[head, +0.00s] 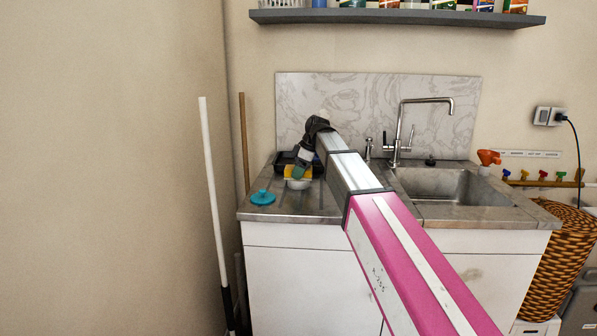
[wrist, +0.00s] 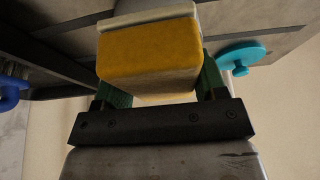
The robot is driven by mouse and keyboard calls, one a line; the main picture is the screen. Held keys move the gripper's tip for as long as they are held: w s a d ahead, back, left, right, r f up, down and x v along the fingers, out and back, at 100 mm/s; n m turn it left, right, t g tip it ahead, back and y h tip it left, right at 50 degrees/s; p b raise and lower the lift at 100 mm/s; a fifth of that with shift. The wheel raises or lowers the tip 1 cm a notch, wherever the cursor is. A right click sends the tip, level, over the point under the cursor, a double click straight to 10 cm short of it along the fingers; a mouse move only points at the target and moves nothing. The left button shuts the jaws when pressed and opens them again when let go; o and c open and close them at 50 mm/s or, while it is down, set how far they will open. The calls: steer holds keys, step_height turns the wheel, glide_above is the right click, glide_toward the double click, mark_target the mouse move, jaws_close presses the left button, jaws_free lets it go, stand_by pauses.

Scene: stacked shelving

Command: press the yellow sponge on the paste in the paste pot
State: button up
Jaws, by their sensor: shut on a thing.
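The yellow sponge (head: 292,173) is between the fingers of my gripper (head: 301,168) on the left part of the counter. The wrist view shows the sponge (wrist: 150,50) held between the green fingers of my gripper (wrist: 158,85). The small white paste pot (head: 298,184) stands on the drainboard directly below the sponge. The paste is hidden. I cannot tell whether the sponge touches it. A teal lid (head: 262,197) lies left of the pot and also shows in the wrist view (wrist: 242,57).
A dark tray (head: 286,160) is behind the pot. The sink (head: 450,187) and its tap (head: 400,130) are to the right, beyond my arm. A marbled splashback (head: 300,95) closes the back. A white pole (head: 212,190) stands left of the counter (head: 320,219).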

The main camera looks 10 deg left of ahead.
steer(key=shift+r, duration=3.45)
